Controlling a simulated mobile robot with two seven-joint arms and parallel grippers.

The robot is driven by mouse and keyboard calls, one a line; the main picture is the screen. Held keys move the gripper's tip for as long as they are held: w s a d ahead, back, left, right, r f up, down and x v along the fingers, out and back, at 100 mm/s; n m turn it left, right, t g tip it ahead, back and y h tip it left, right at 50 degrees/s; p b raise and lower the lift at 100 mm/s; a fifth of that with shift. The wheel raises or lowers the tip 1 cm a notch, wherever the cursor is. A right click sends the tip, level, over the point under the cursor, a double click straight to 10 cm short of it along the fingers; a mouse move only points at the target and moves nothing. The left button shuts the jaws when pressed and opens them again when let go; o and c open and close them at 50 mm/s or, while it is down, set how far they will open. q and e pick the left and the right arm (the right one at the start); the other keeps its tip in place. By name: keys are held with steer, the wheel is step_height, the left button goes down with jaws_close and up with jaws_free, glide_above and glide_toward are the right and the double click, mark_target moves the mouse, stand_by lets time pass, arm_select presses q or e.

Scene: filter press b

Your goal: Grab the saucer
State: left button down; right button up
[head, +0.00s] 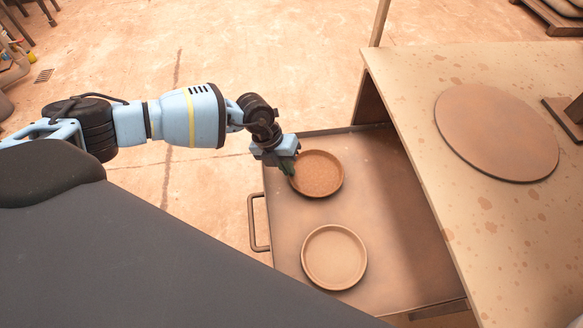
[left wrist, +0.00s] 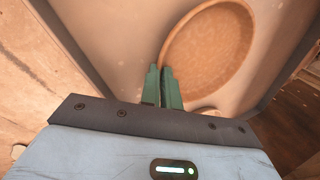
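A round brown-orange saucer (head: 319,176) lies at the far left part of an open drawer (head: 395,215). It also shows in the left wrist view (left wrist: 212,48). My left gripper (head: 289,168) is at its left edge, pointing down. In the left wrist view the green fingers (left wrist: 162,86) are close together with a narrow gap, and the saucer's rim runs into that gap. The saucer seems level, at or very near the drawer floor. A second, paler saucer (head: 334,258) lies nearer in the same drawer. My right gripper is not in view.
The drawer has a handle (head: 256,222) on its left side. It slides out from under a speckled tabletop (head: 425,90), which overhangs on the right and carries a round brown board (head: 497,133). The drawer floor right of the saucers is bare.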

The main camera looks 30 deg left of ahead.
arm_select(q)
steer(key=r, duration=0.1)
steer(key=s+r, duration=0.1)
steer(key=r, duration=0.1)
steer(key=shift+p, duration=0.3)
steer(key=s+d+r+p, duration=0.1)
steer(key=s, duration=1.3)
steer(key=shift+s+d+r, duration=0.15)
steer(key=shift+s+d, duration=0.15)
steer(key=shift+s, duration=0.1)
